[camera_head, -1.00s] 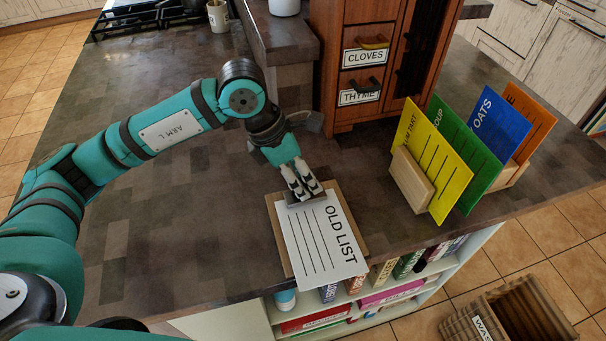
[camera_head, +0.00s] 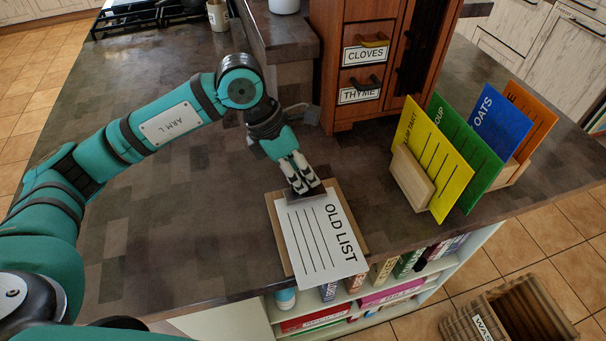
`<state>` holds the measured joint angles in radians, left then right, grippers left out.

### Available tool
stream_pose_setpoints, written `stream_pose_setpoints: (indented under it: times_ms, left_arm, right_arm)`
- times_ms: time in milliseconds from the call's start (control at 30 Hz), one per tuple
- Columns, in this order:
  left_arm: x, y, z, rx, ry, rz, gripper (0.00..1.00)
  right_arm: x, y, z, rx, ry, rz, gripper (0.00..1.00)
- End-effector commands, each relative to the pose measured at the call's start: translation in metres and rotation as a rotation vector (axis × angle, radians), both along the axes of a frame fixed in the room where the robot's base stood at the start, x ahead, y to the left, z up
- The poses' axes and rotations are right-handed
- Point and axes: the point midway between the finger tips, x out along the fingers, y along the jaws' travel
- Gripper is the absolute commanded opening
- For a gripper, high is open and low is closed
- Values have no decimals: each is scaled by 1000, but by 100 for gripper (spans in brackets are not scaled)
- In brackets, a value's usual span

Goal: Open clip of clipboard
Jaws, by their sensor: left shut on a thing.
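The clipboard (camera_head: 358,226) is a brown board lying on the dark counter near its front edge. A white sheet marked "OLD LIST" (camera_head: 318,242) lies on it and covers most of it, reaching past the front of the board. The metal clip (camera_head: 311,197) is at the far end of the board, partly hidden by my left gripper. My left gripper (camera_head: 303,186) points down over the clip, its fingers shut on it. The clip looks tilted up a little, though the fingers hide part of it. My right gripper is not in view.
A wooden holder (camera_head: 411,178) with several coloured recipe cards stands to the right. A wooden spice cabinet (camera_head: 350,60) stands behind. A wicker waste basket (camera_head: 470,325) is on the floor at lower right. The counter left of the clipboard is clear.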

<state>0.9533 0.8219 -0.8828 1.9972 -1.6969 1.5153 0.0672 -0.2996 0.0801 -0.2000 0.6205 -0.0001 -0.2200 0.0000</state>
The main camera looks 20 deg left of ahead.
Motion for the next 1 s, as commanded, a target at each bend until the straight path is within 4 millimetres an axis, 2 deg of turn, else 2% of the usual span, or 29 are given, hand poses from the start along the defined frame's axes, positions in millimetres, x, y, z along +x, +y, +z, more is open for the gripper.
stream_pose_setpoints:
  times_ms: [600,1000]
  left_arm:
    - [17,10,-5,-269,392,2,0]
    - [22,14,-7,-375,551,0,0]
  right_arm:
    - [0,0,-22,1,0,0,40]
    - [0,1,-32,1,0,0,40]
